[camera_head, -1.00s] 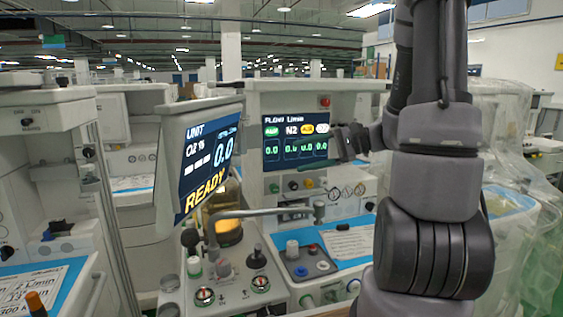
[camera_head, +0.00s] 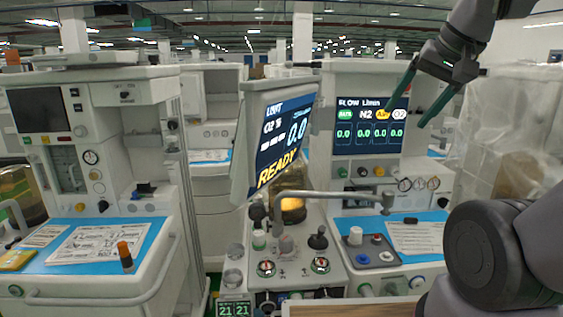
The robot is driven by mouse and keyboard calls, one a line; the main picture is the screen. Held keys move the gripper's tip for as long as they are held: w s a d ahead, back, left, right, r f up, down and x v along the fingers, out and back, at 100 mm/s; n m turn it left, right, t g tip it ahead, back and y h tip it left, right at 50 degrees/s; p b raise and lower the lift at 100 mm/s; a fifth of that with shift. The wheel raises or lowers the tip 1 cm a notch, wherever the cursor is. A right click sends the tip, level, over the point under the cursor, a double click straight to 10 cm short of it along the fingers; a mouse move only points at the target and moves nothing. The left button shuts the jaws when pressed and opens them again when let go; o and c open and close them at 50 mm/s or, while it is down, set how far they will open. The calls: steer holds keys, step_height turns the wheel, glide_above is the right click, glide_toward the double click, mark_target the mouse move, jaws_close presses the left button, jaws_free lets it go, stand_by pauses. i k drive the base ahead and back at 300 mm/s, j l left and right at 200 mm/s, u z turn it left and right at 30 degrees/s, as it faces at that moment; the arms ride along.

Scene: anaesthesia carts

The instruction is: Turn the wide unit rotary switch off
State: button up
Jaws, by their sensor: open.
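The wide anaesthesia unit (camera_head: 330,175) in the middle carries a tilted READY screen (camera_head: 282,140) and a FLOW screen (camera_head: 371,125), both lit. Two round dials with red marks, a left dial (camera_head: 266,268) and a right dial (camera_head: 320,265), sit on its lower front. A black ball-topped lever (camera_head: 318,238) stands behind them. I cannot tell which control is the rotary switch. My gripper (camera_head: 403,121) is open and empty, fingers pointing down in front of the FLOW screen, well above the dials.
Another unit with a dark screen (camera_head: 40,109) stands at left, an orange-topped bottle (camera_head: 125,257) on its blue worktop. A grey bent pipe (camera_head: 335,196) crosses above the dials. Plastic-wrapped equipment (camera_head: 495,140) stands at right. A wooden edge (camera_head: 350,310) shows at the bottom.

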mark_target(442, 202)
steer(key=k+l+z, duration=0.15)
steer(key=z, duration=0.7)
steer(key=k, duration=0.05)
